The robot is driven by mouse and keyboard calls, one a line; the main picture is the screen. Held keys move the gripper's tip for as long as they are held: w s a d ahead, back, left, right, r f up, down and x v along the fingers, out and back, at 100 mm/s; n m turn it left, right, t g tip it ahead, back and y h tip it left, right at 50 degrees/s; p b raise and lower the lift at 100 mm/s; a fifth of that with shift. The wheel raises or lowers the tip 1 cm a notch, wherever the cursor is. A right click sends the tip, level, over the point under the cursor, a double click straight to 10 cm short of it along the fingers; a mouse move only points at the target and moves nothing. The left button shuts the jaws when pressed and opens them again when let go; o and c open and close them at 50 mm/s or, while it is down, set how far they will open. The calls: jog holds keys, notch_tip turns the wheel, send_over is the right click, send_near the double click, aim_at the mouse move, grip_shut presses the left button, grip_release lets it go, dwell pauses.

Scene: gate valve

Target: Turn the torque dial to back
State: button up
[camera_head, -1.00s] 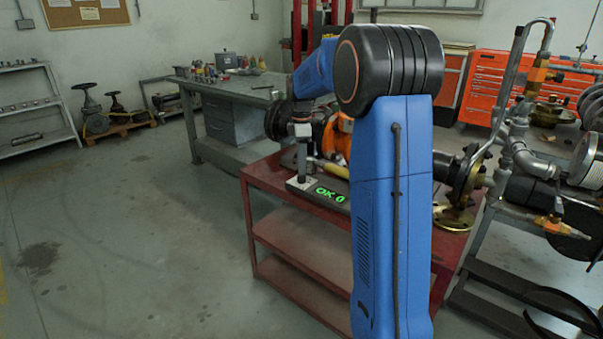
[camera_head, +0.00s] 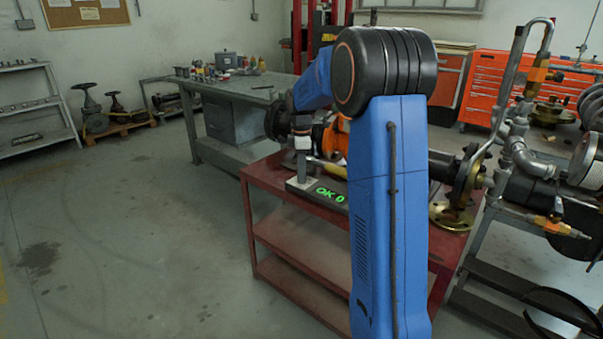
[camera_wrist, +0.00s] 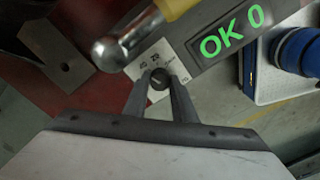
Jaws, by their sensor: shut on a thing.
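The torque dial (camera_wrist: 158,76) is a small dark round knob on a white plate (camera_wrist: 187,71) with printed numbers. In the wrist view my gripper (camera_wrist: 159,83) has one finger on each side of the knob and is shut on it. The pointer of the dial cannot be made out. The dark device beside it has a green display (camera_wrist: 232,30) reading "OK 0"; the display also shows in the head view (camera_head: 330,194). In the head view my gripper (camera_head: 301,175) points down at the device's left end, and the knob is hidden.
A tool with a yellow handle (camera_wrist: 176,6) and a rounded metal end (camera_wrist: 109,53) lies close beside the dial. A blue cylindrical thing (camera_wrist: 298,52) is at the right. The device stands on a red cart (camera_head: 265,173) with pipework behind my arm.

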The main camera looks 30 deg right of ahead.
jog(key=shift+m, duration=0.3)
jog(key=m, duration=1.3)
jog(key=shift+m, duration=2.1)
jog(key=o, duration=1)
jog(key=shift+o, duration=0.2)
